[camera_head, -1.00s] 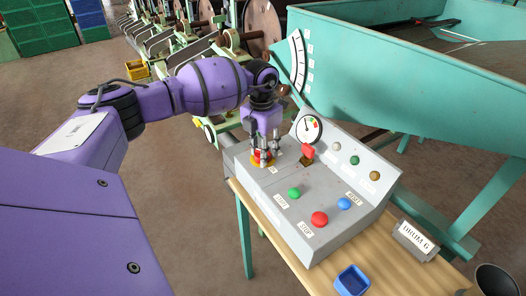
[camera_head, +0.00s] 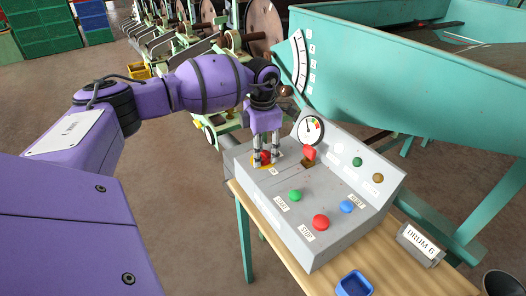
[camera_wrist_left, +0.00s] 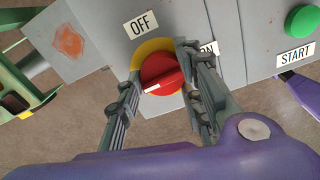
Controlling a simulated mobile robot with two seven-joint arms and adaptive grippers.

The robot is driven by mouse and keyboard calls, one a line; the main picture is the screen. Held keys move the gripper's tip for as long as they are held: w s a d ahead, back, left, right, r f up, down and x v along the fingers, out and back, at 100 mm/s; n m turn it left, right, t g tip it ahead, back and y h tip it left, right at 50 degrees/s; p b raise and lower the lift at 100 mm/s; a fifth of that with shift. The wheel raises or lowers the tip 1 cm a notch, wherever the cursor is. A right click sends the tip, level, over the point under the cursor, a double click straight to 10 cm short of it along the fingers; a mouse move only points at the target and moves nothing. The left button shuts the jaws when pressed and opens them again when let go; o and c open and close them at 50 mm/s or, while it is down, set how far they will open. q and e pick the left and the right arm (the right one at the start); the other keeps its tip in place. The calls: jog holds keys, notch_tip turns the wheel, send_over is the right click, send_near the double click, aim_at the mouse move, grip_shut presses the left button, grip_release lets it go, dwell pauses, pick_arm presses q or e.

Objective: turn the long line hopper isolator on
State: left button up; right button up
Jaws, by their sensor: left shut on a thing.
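The isolator is a red round knob (camera_head: 265,156) on a yellow plate, at the left end of the grey sloped control box (camera_head: 345,205). In the left wrist view the red knob (camera_wrist_left: 163,72) carries a white line on its lower left part. An OFF label (camera_wrist_left: 140,23) is above it, and an ON label (camera_wrist_left: 208,47) is partly hidden behind a finger. My left gripper (camera_head: 266,160) points down at the knob, one finger on each side, shut on it. The fingers hide part of the knob in the head view.
A red-topped lever (camera_head: 309,154) and a round gauge (camera_head: 311,128) stand close to the right of my gripper. Green START (camera_head: 295,195), red STOP (camera_head: 320,222) and blue (camera_head: 346,207) buttons sit in front. A teal hopper (camera_head: 400,75) rises behind the box.

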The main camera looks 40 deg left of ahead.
pick_arm(q)
jog(key=shift+a+r, duration=0.1)
jog(key=shift+a, duration=0.15)
jog(key=o, duration=0.9)
jog(key=shift+o, duration=0.9)
jog(key=shift+d+r, duration=0.1)
jog(key=shift+r, duration=0.05)
notch_tip(320, 180, up, 12)
jog(key=shift+f, duration=0.2)
jog(key=shift+f, duration=0.1)
